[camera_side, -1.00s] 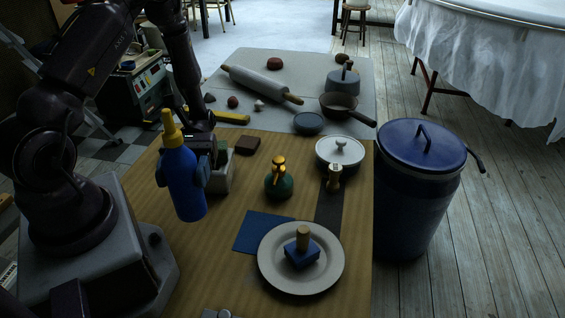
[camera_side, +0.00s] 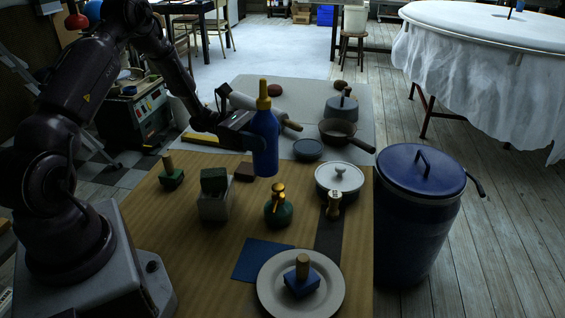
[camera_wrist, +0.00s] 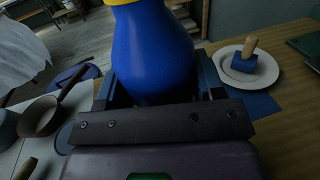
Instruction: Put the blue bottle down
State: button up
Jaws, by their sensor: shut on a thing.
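The blue bottle (camera_side: 265,143) with a yellow top is upright in the side view, held in the air above the table by my gripper (camera_side: 250,140). My gripper is shut on its body. In the wrist view the blue bottle (camera_wrist: 150,50) fills the space between the two fingers. A blue square mat (camera_side: 262,260) lies flat on the wooden table, partly under the white plate's edge. The bottle's lower end is apart from the table.
A green bottle with a gold top (camera_side: 278,208) stands below the held bottle. A lidded pot (camera_side: 339,180), a small wooden grinder (camera_side: 333,205), a white plate (camera_side: 335,300) bearing a blue stamp (camera_side: 301,282), a grey box (camera_side: 213,208) and a green stamp (camera_side: 171,178) stand around.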

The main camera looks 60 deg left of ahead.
jog(key=shift+w+a+f, duration=0.25)
jog(key=shift+w+f, duration=0.75)
jog(key=shift+f, duration=0.55)
jog(key=shift+w+a+f, duration=0.3)
jog(key=shift+w+f, duration=0.65)
jog(key=shift+f, duration=0.65)
jog(key=shift+w+a+f, duration=0.25)
jog(key=shift+w+f, duration=0.75)
jog(key=shift+f, duration=0.55)
jog(key=shift+f, duration=0.15)
jog(key=o, duration=1.1)
jog(key=shift+s+a, duration=0.15)
jog(key=shift+a, duration=0.1)
jog(key=v, duration=1.1)
jog(key=shift+s+a, duration=0.1)
jog(key=shift+a, duration=0.15)
